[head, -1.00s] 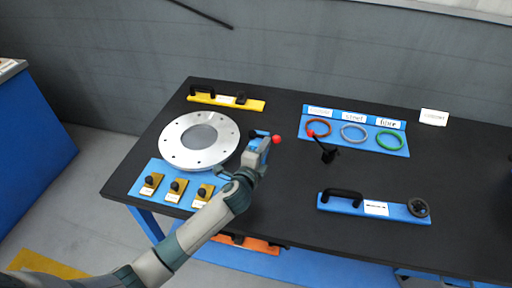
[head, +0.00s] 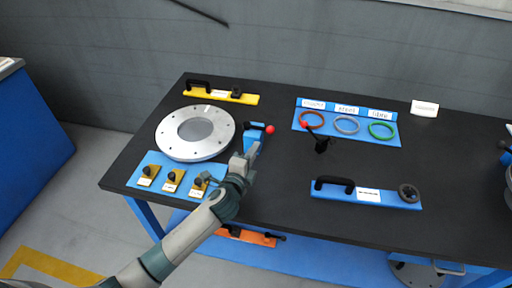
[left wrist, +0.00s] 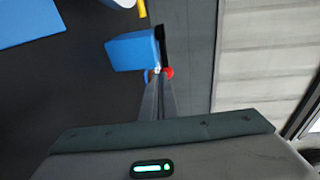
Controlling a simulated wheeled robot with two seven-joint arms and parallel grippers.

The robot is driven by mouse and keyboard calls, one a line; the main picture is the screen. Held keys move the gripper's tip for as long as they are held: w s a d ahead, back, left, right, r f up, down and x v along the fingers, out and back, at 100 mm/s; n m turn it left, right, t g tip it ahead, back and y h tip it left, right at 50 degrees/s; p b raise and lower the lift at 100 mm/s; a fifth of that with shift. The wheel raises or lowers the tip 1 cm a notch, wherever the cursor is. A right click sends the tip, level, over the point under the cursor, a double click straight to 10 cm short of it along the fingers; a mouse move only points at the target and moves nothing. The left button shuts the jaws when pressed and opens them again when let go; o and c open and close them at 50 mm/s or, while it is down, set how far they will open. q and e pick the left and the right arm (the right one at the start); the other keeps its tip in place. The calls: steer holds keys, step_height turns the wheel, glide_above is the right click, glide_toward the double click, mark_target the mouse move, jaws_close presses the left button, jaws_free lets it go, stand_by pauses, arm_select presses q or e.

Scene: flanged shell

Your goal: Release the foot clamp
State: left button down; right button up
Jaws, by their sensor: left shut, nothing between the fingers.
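A blue block with a black lever and a red ball knob, which looks like the foot clamp (head: 254,136), stands just right of the grey flanged ring (head: 195,133). Its red knob (head: 270,129) points right. In the left wrist view the blue block (left wrist: 132,51) shows above my fingertips, and the red knob is partly hidden behind them. My left gripper (head: 246,156) is shut and empty, at the near side of the blue block. I cannot tell whether it touches the lever.
A blue mat (head: 150,160) with three yellow knobbed blocks lies in front of the ring. A yellow bar (head: 222,94) lies behind it. To the right are a black lever post (head: 320,145), a blue tray (head: 347,123) of coloured rings and a blue handled bar (head: 367,193).

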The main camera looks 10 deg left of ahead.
arm_select(q)
steer(key=s+r+b, duration=0.1)
steer(key=s, duration=0.6)
steer(key=shift+s+a, duration=0.15)
steer(key=shift+s, duration=0.05)
stand_by(0.3)
steer(key=shift+s, duration=0.1)
